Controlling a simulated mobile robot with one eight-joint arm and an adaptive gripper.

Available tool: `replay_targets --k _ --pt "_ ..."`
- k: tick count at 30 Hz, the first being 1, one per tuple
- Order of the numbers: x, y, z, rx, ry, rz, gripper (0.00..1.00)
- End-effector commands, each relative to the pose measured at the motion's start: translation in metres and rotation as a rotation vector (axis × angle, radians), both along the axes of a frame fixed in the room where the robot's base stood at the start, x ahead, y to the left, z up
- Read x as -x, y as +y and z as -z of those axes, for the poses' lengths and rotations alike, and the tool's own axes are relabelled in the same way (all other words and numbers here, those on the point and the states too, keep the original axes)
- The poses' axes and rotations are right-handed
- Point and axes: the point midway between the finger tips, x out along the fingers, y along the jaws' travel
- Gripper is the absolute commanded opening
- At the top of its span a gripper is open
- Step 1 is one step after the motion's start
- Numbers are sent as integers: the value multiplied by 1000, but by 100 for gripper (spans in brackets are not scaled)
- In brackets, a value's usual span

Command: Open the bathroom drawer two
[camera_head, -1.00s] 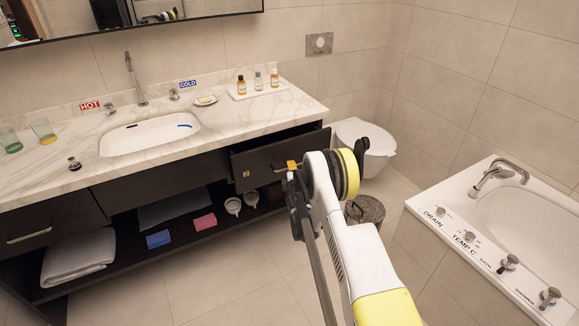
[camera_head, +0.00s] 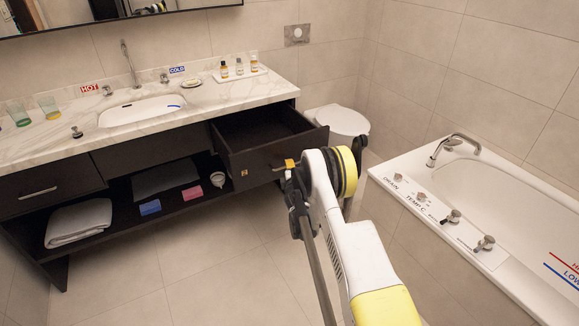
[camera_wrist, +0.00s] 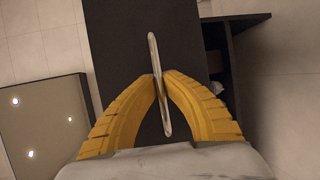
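The dark drawer (camera_head: 260,164) at the right end of the vanity stands well pulled out, its inside (camera_head: 262,130) showing from above. My gripper (camera_head: 290,164) is at the drawer's front face, with much of it hidden behind my arm. In the wrist view, the yellow fingers of my gripper (camera_wrist: 160,77) are closed around the slim metal handle (camera_wrist: 153,48), one on each side. The dark drawer front (camera_wrist: 117,35) lies behind the handle. A second drawer (camera_head: 50,187) at the vanity's left end is shut.
The white toilet (camera_head: 342,122) stands beyond the open drawer. The bathtub (camera_head: 470,200) is at the right. Bottles (camera_head: 239,66) stand on the counter; a folded towel (camera_head: 78,222) lies on the shelf. The tiled floor (camera_head: 215,262) in front is clear.

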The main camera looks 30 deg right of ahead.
Motion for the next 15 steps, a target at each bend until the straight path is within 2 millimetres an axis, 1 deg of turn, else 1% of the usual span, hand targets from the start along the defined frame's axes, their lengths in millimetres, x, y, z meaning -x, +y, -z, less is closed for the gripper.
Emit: replay_targets --k 12,13,14,15 --pt "0 -1 -1 1 -1 2 0" --pt "0 -1 -1 1 -1 2 17" --pt "0 -1 -1 1 -1 2 27" --pt "0 -1 -1 1 -1 1 32"
